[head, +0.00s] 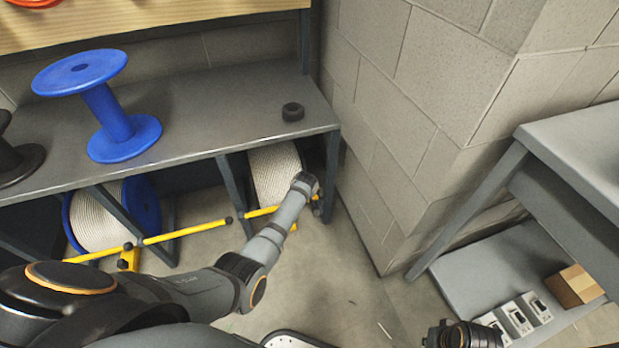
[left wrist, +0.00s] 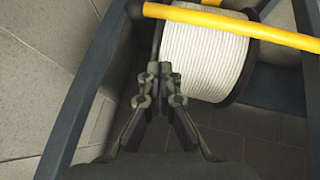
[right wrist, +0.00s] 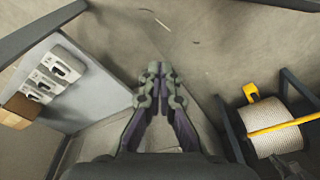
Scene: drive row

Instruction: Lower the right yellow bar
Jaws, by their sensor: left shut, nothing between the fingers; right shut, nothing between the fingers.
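The right yellow bar (head: 262,212) runs across the front of a white-rope spool (head: 272,175) under the grey bench. It crosses the top of the left wrist view (left wrist: 240,28) and also shows at the right of the right wrist view (right wrist: 285,127). My left arm reaches to the bar's right end; its wrist hides the fingers in the head view. My left gripper (left wrist: 160,75) is shut and empty, its tips just below the bar's end in the left wrist view; contact cannot be told. My right gripper (right wrist: 160,75) is shut and empty, over the floor.
More yellow bar (head: 185,232) continues left, past another rope spool (head: 97,213). Dark bench legs (head: 332,175) stand close to my left gripper. A blue spool (head: 110,110) and a black ring (head: 292,111) are on the bench. A low shelf (head: 470,270) at right holds a box (head: 573,287).

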